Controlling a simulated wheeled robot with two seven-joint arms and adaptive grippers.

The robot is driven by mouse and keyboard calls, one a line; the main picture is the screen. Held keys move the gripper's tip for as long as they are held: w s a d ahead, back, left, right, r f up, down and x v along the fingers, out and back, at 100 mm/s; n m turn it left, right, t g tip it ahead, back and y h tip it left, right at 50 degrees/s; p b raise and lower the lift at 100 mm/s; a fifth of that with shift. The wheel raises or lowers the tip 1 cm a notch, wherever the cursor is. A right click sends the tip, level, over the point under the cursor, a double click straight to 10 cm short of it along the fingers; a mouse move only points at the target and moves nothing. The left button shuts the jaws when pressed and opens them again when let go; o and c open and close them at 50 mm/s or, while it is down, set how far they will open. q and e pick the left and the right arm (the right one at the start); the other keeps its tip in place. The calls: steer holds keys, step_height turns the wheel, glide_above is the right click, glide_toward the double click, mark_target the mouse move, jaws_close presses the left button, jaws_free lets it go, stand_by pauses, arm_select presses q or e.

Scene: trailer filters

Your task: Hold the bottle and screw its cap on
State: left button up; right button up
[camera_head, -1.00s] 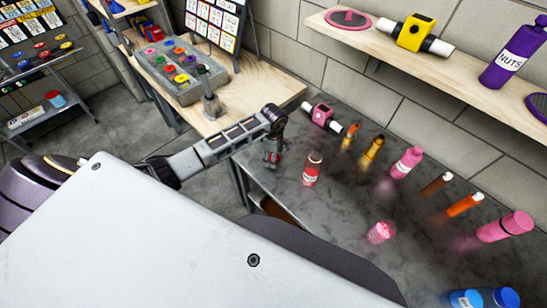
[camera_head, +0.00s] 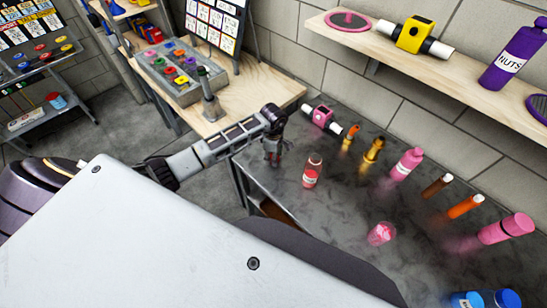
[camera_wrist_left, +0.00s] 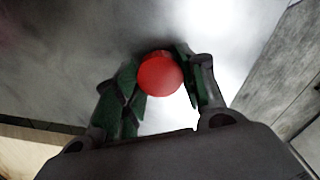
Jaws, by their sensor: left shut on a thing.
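My left gripper (camera_head: 273,158) is near the left edge of the dark table, a little left of a red bottle with a pale label (camera_head: 312,171). In the left wrist view, its fingers (camera_wrist_left: 160,80) are shut on a round red cap (camera_wrist_left: 160,73), seen face on. In the head view the cap is too small and too covered by the fingers to make out. The red bottle stands upright on the table, apart from the gripper. My right gripper is not in view.
A pink device (camera_head: 320,117) lies behind the bottle. A short pink-red container (camera_head: 381,233), a pink bottle (camera_head: 407,163) and several other bottles stand to the right. A wooden shelf (camera_head: 470,86) hangs above. A wooden bench (camera_head: 260,90) adjoins at the back left.

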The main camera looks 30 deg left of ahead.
arm_select(q)
step_height(320, 180, up, 8)
steer(key=shift+f+b, duration=0.25)
steer(key=shift+b, duration=0.5)
steer(key=shift+r, duration=0.9)
